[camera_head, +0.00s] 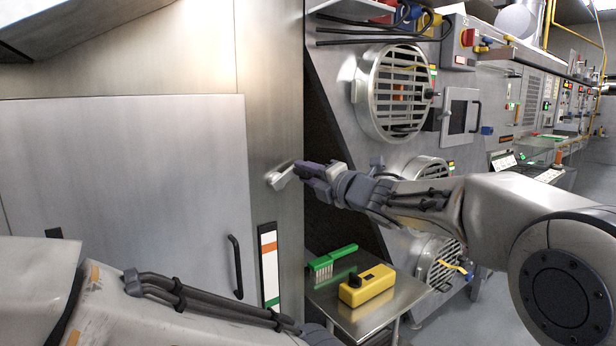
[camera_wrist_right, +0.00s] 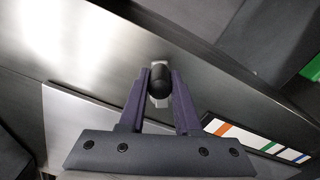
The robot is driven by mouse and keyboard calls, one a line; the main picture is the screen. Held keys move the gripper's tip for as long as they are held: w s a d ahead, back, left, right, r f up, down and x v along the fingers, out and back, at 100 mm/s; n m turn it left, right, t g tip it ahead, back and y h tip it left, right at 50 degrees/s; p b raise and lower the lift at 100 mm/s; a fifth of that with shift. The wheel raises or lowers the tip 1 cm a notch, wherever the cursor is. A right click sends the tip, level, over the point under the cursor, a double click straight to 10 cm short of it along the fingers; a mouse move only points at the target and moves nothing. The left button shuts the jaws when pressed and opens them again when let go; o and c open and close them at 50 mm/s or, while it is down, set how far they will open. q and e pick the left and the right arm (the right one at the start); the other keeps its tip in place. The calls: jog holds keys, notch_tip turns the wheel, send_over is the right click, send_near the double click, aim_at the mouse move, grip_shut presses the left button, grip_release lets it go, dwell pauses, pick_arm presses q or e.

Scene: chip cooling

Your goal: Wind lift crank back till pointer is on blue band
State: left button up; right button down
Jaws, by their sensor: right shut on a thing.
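The lift crank (camera_head: 282,178) is a short metal arm on the steel cabinet's narrow face. My right gripper (camera_head: 302,170) is at the crank's outer end. In the right wrist view, my right gripper's purple fingers (camera_wrist_right: 160,90) are shut on the crank's black knob (camera_wrist_right: 159,84). The band gauge (camera_head: 268,268) is an upright white strip below the crank, with orange near the top and green at the bottom. It also shows in the right wrist view (camera_wrist_right: 245,138), with orange, green and blue marks. I cannot make out the pointer. My left arm crosses the lower left; its fingers are out of frame.
A cabinet door (camera_head: 130,190) with a black handle (camera_head: 235,265) is left of the gauge. A low steel table (camera_head: 345,318) holds a green brush (camera_head: 332,260) and a yellow box (camera_head: 367,286). Round grilled vents (camera_head: 395,92) stand behind my right arm.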

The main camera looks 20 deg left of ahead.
jog(key=shift+s+a+r, duration=0.1)
jog(key=shift+s+a, duration=0.05)
jog(key=c, duration=0.6)
grip_release()
jog(key=shift+d, duration=0.35)
jog(key=v, duration=1)
jog(key=shift+s, duration=0.15)
